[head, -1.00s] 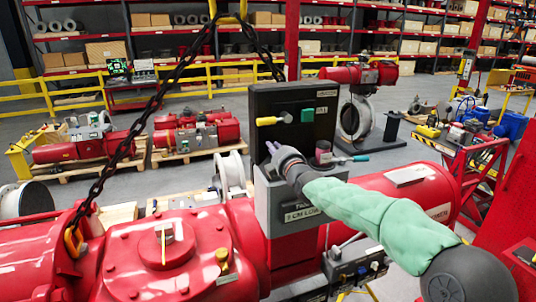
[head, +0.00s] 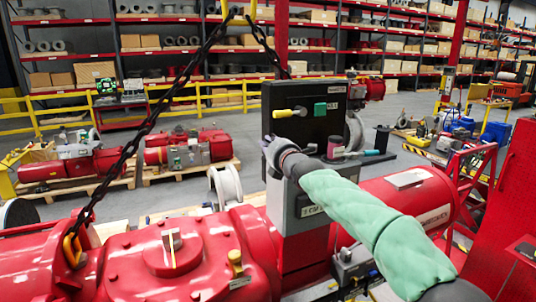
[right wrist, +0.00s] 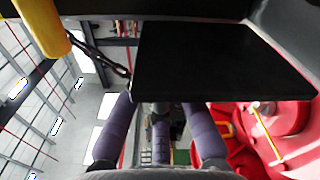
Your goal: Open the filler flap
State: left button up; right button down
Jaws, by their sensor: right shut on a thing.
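The control unit has an upright black panel (head: 325,105) above a grey box (head: 293,215) on the red actuator. My right gripper (head: 270,148) is at the panel's lower left edge, its fingers partly hidden by its own wrist. The exact contact is hidden behind the plate. My left gripper does not show.
A yellow handle (head: 290,112) and a green block (head: 320,109) stick out of the panel. A red cup (head: 335,147) and a teal-tipped tool (head: 366,153) are right of the gripper. A dark chain (head: 140,125) hangs left. The red actuator body (head: 125,260) fills the front.

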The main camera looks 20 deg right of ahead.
jog(key=shift+a+f+n+b, duration=0.4)
jog(key=shift+a+n+b, duration=0.55)
jog(key=shift+b, duration=1.2)
jog(key=shift+d, duration=0.1)
jog(key=c, duration=1.3)
grip_release()
jog(key=shift+s, duration=0.1)
jog(key=shift+s+d, duration=0.2)
jog(key=shift+s, duration=5.7)
